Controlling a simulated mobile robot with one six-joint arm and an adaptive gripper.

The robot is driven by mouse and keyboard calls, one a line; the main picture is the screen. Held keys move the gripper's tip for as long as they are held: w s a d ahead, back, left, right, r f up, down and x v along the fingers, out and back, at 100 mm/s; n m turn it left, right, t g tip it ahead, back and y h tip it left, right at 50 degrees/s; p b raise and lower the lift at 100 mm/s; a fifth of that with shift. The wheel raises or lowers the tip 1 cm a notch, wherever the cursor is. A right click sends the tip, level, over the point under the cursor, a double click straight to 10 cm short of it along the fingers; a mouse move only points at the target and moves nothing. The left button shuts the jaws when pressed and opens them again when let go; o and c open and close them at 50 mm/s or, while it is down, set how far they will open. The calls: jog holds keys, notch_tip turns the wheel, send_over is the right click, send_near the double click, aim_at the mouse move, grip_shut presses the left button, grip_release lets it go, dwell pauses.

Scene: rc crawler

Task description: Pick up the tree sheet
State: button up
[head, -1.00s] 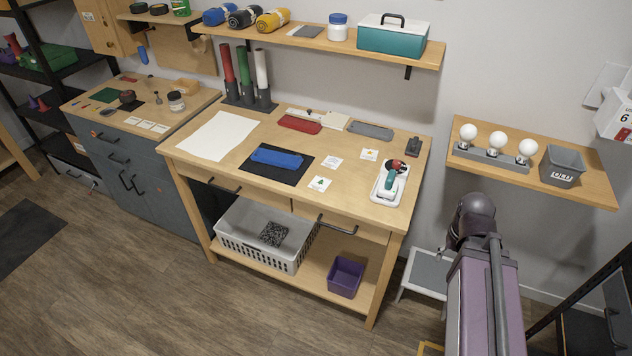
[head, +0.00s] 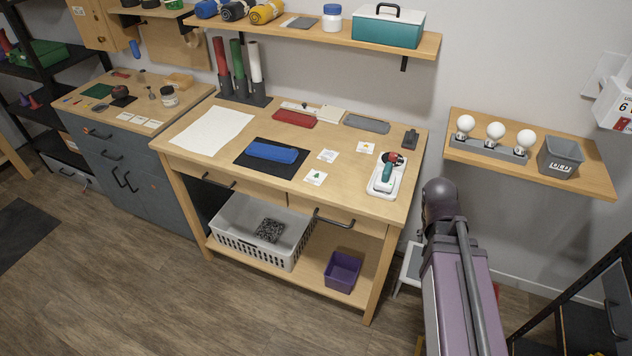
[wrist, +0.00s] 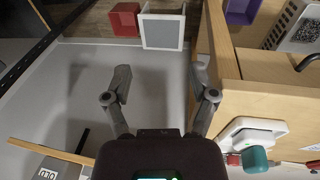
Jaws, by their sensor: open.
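The tree sheet (head: 315,178), a small white square with a green tree on it, lies flat on the wooden workbench (head: 215,167) near its front edge, right of the black mat. My gripper (wrist: 161,80) shows in the wrist view, open with nothing between its fingers. It is beside the right end of the workbench, away from the sheet. The tree sheet cannot be made out in the wrist view. In the head view my arm is at the right and my gripper's fingers are hidden.
Two similar white sheets (head: 327,156) (head: 366,147) lie near the tree sheet. A drill in a white tray (head: 376,190) stands at the bench's right end. A shelf with bulbs (head: 580,183) is at the right.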

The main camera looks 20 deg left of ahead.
jog(key=w+a+t+b, duration=0.1)
jog(key=a, duration=0.2)
jog(key=w+a+f+t+h, duration=0.1)
jog(key=a, duration=0.2)
jog(key=w+a+h+b, duration=0.1)
jog(key=w+a, duration=0.1)
jog(key=a, duration=0.1)
jog(key=shift+a+f+m+t+b, duration=0.15)
jog(key=shift+a+m+t+b, duration=0.1)
jog(key=shift+m+t+b, duration=0.15)
jog(key=a+t, duration=0.1)
jog(key=a, duration=0.2)
jog(key=a+t+b, duration=0.1)
jog(key=a, duration=0.2)
jog(key=w+a+t+b, duration=0.1)
jog(key=a, duration=0.2)
jog(key=shift+w+a+h, duration=0.1)
jog(key=shift+a+h, duration=0.05)
jog(key=shift+h, duration=0.25)
jog(key=s+a+r+t+y+b, duration=0.1)
jog(key=s+a+t+b, duration=0.1)
jog(key=a, duration=0.9)
jog(key=s+a+r+t+y+b, duration=0.1)
jog(key=a+t, duration=0.3)
jog(key=a, duration=0.7)
jog(key=shift+s+r+t+b, duration=0.3)
jog(key=shift+s+r+b, duration=0.25)
jog(key=shift+s, duration=0.3)
jog(key=shift+w+a+f, duration=0.1)
jog(key=shift+f, duration=0.05)
